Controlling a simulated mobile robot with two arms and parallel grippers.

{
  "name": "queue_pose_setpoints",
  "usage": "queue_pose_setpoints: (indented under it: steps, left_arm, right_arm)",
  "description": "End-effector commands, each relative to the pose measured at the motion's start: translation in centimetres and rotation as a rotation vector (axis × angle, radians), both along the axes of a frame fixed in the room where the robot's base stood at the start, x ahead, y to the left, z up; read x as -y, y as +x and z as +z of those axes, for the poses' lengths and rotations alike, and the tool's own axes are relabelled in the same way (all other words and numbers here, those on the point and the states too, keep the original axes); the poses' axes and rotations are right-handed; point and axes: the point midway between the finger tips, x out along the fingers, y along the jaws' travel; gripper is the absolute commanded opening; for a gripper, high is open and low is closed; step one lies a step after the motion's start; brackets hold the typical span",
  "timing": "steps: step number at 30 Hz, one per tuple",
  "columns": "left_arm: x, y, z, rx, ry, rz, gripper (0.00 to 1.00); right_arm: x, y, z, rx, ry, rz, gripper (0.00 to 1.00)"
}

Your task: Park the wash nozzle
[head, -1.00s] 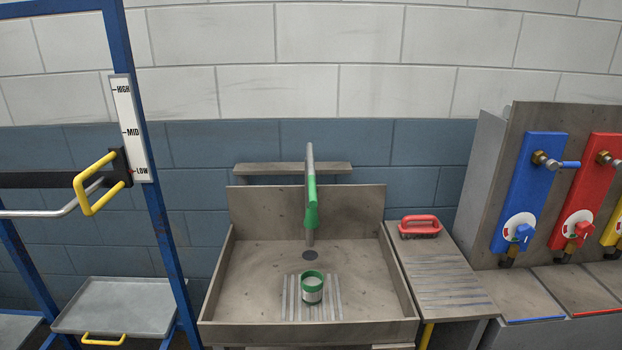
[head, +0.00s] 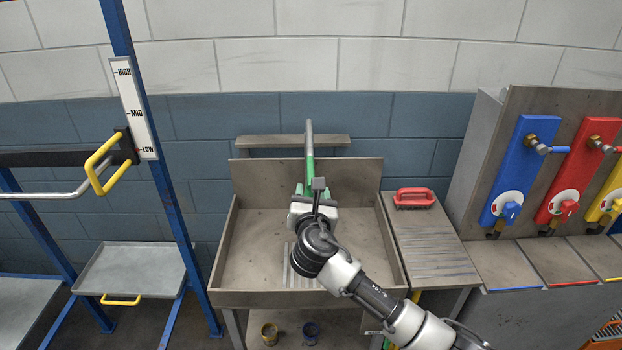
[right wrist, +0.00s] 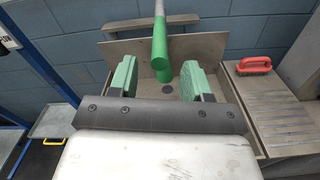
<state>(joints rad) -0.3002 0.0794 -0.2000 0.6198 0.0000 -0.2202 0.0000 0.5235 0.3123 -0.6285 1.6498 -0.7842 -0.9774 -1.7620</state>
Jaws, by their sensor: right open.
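The wash nozzle (head: 309,168) has a green handle and hangs on a grey metal pipe above the sink (head: 255,240). In the right wrist view the nozzle (right wrist: 161,55) lies ahead of and between my green fingers, with clear gaps on both sides. My right gripper (right wrist: 160,78) is open and holds nothing. In the head view my right gripper (head: 315,190) reaches over the sink from the lower right, and it hides the lower part of the nozzle. My left gripper is not in view.
A red-handled brush (head: 414,198) lies on the side board right of the sink. Blue, red and yellow valve panels (head: 520,170) stand further right. A blue rack (head: 160,200) with a yellow handle (head: 104,162) stands left. A narrow shelf (head: 255,143) is behind the pipe.

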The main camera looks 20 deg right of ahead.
Motion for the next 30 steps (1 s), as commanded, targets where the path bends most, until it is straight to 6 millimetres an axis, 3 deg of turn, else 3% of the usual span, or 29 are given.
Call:
queue_pose_setpoints:
  steps: [3, 9, 20, 30]
  left_arm:
    - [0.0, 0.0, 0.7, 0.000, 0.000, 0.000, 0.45]
    - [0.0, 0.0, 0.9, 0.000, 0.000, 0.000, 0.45]
    - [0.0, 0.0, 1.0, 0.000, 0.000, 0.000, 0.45]
    - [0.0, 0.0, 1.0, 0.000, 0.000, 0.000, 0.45]
  right_arm:
    - [0.5, 2.1, 0.2, -0.001, 0.000, -0.001, 0.48]
    - [1.1, 4.1, 0.0, 0.000, 0.002, 0.000, 0.48]
    - [1.3, 4.6, -0.1, -0.001, 0.003, 0.002, 0.48]
    - [1.3, 4.6, -0.1, -0.001, 0.003, 0.002, 0.00]
